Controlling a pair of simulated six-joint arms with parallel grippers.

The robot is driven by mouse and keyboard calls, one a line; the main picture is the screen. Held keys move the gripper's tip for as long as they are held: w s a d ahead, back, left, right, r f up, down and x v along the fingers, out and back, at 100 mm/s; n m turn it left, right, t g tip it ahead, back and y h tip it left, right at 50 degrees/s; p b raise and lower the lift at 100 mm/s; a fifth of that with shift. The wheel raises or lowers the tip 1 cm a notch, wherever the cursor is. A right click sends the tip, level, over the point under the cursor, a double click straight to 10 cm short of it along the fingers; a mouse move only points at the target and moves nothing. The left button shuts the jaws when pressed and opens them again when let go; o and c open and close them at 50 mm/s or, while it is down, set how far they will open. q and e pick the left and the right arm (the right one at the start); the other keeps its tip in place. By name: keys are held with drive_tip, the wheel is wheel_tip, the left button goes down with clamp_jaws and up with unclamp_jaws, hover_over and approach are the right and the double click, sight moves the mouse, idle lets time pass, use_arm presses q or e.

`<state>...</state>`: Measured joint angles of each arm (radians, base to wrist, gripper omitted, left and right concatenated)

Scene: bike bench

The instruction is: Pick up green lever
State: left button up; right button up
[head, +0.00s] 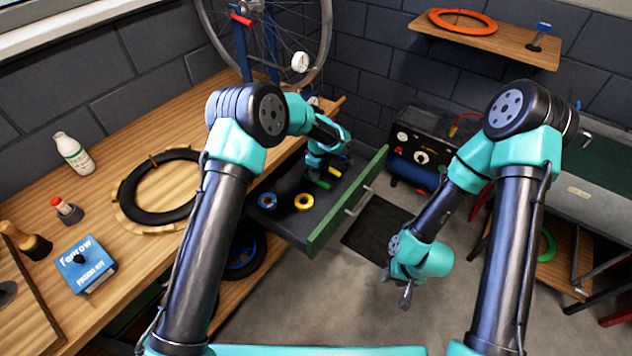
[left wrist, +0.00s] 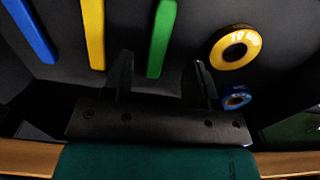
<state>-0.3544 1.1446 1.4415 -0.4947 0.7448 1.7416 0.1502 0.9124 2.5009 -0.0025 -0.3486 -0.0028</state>
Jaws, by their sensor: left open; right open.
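The green lever (head: 321,183) lies in the open drawer (head: 292,226). In the left wrist view the green lever (left wrist: 161,38) lies between the lines of my two fingers, its near end close to the fingertips. My left gripper (left wrist: 163,78) is open and empty, over the drawer floor; whether it touches the lever cannot be told. In the head view its fingers are mostly hidden by its own wrist. My right gripper (head: 406,294) is open and empty, hanging over the floor right of the drawer.
Beside the green lever lie a yellow lever (left wrist: 93,34) and a blue lever (left wrist: 30,30). A yellow tape roll (left wrist: 235,47) and a blue tape roll (left wrist: 236,97) lie on its other side. The drawer's green front (head: 345,205) stands out over the floor.

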use_arm(q)
drive_tip(key=shift+f, duration=0.1)
drive_tip(key=shift+w+a+f, duration=0.1)
drive_tip(key=shift+f, duration=2.4)
drive_tip(key=shift+c, duration=0.4)
clamp_jaws()
